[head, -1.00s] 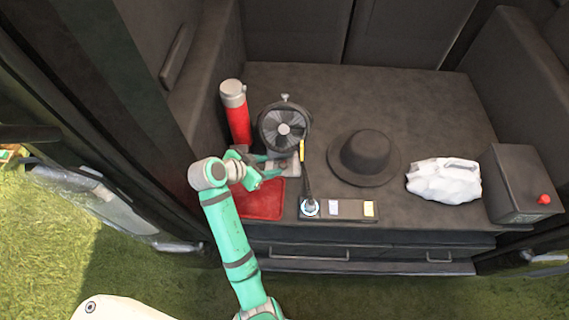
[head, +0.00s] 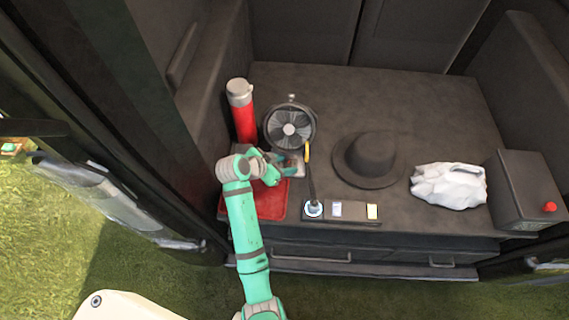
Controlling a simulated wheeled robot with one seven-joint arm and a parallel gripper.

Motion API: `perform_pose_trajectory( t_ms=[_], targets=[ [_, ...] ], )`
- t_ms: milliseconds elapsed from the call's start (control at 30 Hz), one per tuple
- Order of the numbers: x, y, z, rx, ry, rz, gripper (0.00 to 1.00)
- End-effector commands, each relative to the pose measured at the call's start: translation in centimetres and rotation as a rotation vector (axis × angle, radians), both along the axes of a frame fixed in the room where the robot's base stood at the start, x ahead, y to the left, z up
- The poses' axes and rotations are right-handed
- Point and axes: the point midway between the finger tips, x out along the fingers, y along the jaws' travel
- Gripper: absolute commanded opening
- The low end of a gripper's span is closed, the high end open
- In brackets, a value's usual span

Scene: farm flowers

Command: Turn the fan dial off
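The black round fan (head: 290,125) stands upright toward the back left of the dark platform, with its grille facing the front. Its pale base (head: 299,168) shows below the grille. My green and grey gripper (head: 289,168) is at the front of this base, reaching in from the left. The fan dial cannot be made out; the gripper covers much of the base front. Whether the fingers touch the dial or are closed on it is too small to tell.
A red bottle with a grey cap (head: 243,115) stands close left of the fan. A red tray (head: 270,200) lies under my arm. A panel (head: 345,211) with a thin upright stalk (head: 311,180) is to the right. A black hat (head: 367,158), white bag (head: 448,186) and dark box (head: 520,188) stand farther right.

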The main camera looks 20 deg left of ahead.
Motion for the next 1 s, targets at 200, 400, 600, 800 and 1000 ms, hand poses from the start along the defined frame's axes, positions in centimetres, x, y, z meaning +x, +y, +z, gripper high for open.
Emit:
perform_pose_trajectory(
  t_ms=[200, 400, 600, 800, 1000],
  targets=[
    [-0.01, -0.02, 0.01, 0.000, 0.000, 0.000, 0.04],
    [-0.02, -0.09, 0.02, 0.000, -0.001, 0.011, 0.04],
    [-0.09, -0.34, 0.01, -0.002, -0.001, 0.081, 0.04],
    [-0.17, -0.66, 0.01, -0.001, -0.001, 0.221, 0.04],
    [-0.21, -0.99, -0.01, -0.001, 0.000, 0.405, 0.04]
  ],
)
